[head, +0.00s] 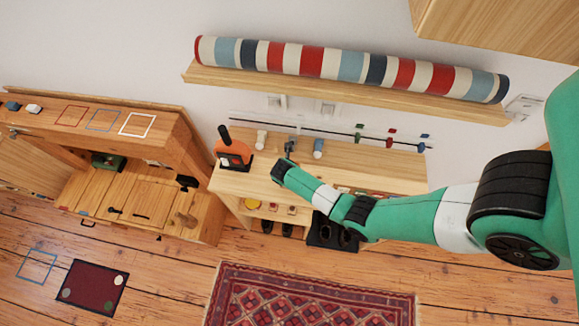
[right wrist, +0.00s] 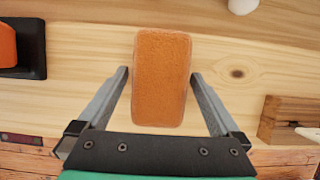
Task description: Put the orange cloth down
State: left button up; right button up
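The orange cloth (right wrist: 162,78) is a rounded rectangular pad on the pale wooden bench top in the right wrist view. My right gripper (right wrist: 160,75) has its fingers spread on either side of it. Thin strips of wood show between the cloth and both fingers, narrowest near the tips. The cloth reaches past the fingertips. I cannot tell whether it lies flat on the wood. In the head view my right gripper (head: 290,150) is over the bench (head: 345,172), and the cloth cannot be made out there. My left gripper is not in view.
An orange tool with a black handle (head: 233,153) stands left of the right gripper. A white cylinder (head: 261,140) and a blue one (head: 319,148) stand near it. A wooden block (right wrist: 285,120) is right of the fingers. A striped roll (head: 345,66) lies on a shelf above.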

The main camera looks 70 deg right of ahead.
jog(key=shift+r, duration=0.35)
jog(key=p+v, duration=0.2)
jog(key=v, duration=0.9)
jog(key=shift+r+p, duration=0.3)
jog(key=shift+p, duration=0.1)
jog(key=shift+a, duration=0.1)
